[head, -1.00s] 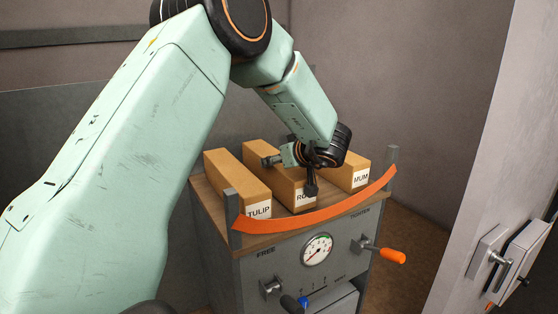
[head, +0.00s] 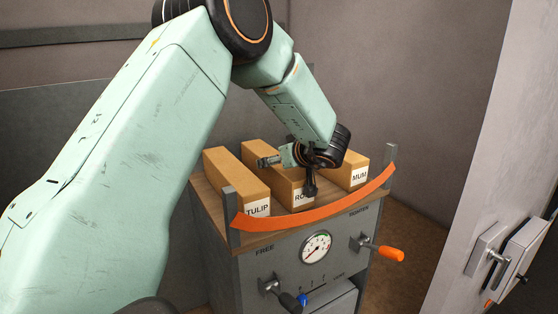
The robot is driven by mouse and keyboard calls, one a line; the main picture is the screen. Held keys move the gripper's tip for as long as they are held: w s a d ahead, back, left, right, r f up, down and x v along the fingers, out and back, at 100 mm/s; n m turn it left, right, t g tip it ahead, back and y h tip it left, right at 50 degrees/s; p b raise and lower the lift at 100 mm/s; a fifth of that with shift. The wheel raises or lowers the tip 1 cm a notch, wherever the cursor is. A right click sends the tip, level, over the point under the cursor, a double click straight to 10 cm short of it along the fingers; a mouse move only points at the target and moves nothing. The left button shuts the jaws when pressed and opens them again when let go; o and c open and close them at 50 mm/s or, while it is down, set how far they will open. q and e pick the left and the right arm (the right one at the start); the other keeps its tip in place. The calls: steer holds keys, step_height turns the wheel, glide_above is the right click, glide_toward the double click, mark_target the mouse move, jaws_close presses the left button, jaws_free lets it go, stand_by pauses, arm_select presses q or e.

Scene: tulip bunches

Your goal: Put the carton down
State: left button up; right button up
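Three brown cartons stand on the wooden top (head: 207,197) of a grey cabinet. The left one is labelled TULIP (head: 234,178), the right one MUM (head: 355,165). The middle carton (head: 259,154) has a label partly hidden behind a finger; "RO" shows. It stands upright between the others, its base appearing to rest on the top. My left gripper (head: 287,174) is over the middle carton. One finger is at its left side and one at its right front, spread wider than before, so it looks open around the carton. My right gripper is out of view.
An orange curved strip (head: 320,214) on two grey posts runs along the cabinet's front edge. Below it are a round gauge (head: 316,247), an orange-handled lever (head: 384,252) and a black-handled one (head: 290,301). A pale door with a latch (head: 487,251) stands at right.

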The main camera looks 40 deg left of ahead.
arm_select(q)
steer(key=shift+r, duration=0.15)
steer(key=shift+s+d+r, duration=0.15)
steer(key=shift+d, duration=0.15)
steer(key=b+v, duration=0.1)
steer(key=v, duration=0.9)
steer(key=shift+d+r+b, duration=0.1)
steer(key=shift+d+b, duration=0.2)
steer(key=shift+d, duration=0.05)
steer(key=shift+s+d+r, duration=0.15)
steer(key=shift+s, duration=0.05)
steer(key=shift+d, duration=0.15)
steer(key=shift+w, duration=0.1)
